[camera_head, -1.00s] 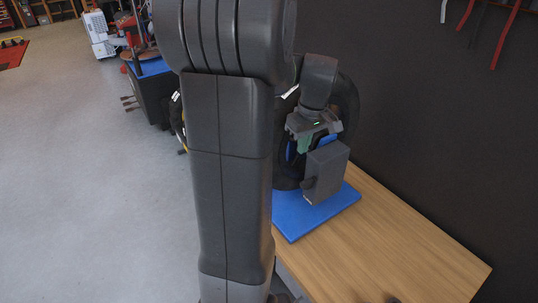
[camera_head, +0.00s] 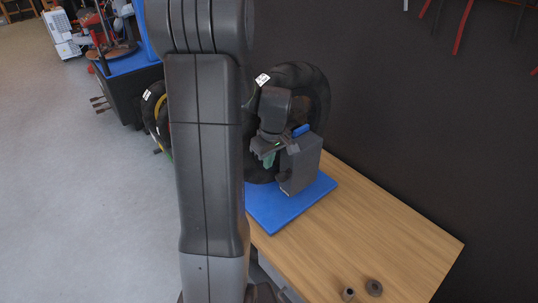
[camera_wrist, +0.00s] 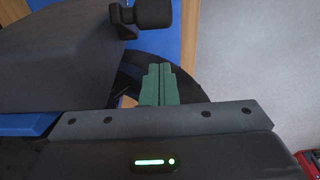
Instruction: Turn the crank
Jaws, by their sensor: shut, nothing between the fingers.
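A grey box (camera_head: 301,165) stands on a blue mat (camera_head: 280,214) on the wooden bench. A small dark knob (camera_head: 283,176) sticks out low on its side; the wrist view shows a dark knob on a short shaft (camera_wrist: 152,13) beside the grey box (camera_wrist: 60,60). A blue bar (camera_head: 301,130) shows at the box's top, and a blue part (camera_wrist: 25,125) in the wrist view; I cannot tell how it joins the box. My gripper (camera_head: 268,160) is just left of the box. Its green fingers (camera_wrist: 160,84) are together and empty, apart from the knob.
A black tyre (camera_head: 318,88) stands upright behind the box, close to the dark wall. Two small round parts, one brown (camera_head: 374,288) and one smaller (camera_head: 348,294), lie at the bench's front. The bench (camera_head: 385,235) is bare right of the mat. My arm hides the mat's left side.

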